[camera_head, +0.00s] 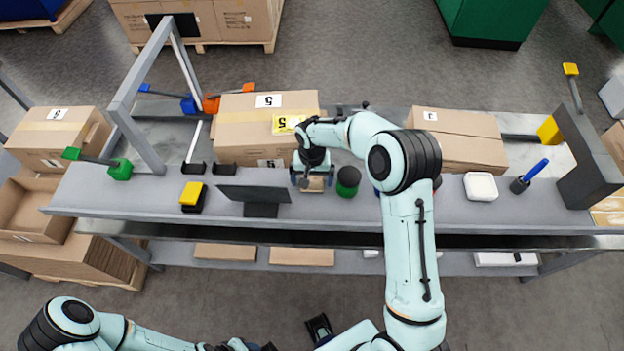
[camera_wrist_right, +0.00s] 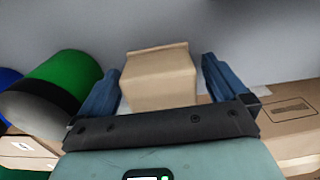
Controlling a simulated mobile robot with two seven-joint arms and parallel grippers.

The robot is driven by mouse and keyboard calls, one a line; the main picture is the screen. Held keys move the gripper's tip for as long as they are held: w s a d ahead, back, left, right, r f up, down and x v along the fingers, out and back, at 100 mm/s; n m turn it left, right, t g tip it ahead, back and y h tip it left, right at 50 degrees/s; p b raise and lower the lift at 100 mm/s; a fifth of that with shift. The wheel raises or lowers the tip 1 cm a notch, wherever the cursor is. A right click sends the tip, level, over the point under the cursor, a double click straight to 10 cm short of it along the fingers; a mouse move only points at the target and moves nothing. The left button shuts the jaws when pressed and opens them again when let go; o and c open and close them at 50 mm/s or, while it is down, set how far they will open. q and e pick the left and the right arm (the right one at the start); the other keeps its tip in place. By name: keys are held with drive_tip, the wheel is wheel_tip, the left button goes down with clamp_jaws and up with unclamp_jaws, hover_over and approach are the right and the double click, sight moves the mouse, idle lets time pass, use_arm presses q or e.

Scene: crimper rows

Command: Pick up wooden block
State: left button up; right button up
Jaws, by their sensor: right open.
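The wooden block (camera_head: 313,185) is a small tan block on the grey bench, near its front edge. In the right wrist view the block (camera_wrist_right: 160,78) stands between the two blue fingers, with a visible gap on each side. My right gripper (camera_head: 312,180) is open around it, reaching down from above; it also shows in the right wrist view (camera_wrist_right: 160,92). The block's underside is hidden. My left arm is low at the bottom left of the head view, and its gripper (camera_head: 238,345) is partly cut off, so its jaws are unclear.
A green and black cylinder (camera_head: 348,181) stands just right of the block. A dark tilted panel (camera_head: 255,194) stands to its left. Cardboard boxes (camera_head: 235,128) are behind it, with another box (camera_head: 458,140) farther right. A white dish (camera_head: 481,187) lies right of my arm.

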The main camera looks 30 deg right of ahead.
drive_tip(key=c, duration=1.1)
use_arm(q)
drive_tip(key=shift+w+r+p, duration=0.3)
drive_tip(key=shift+r+p, duration=0.15)
drive_tip(key=shift+r, duration=0.05)
drive_tip(key=shift+w+r+p, duration=0.3)
drive_tip(key=shift+r+p, duration=0.15)
drive_tip(key=shift+r, duration=0.05)
use_arm(e)
wheel_tip(320, 180, up, 20)
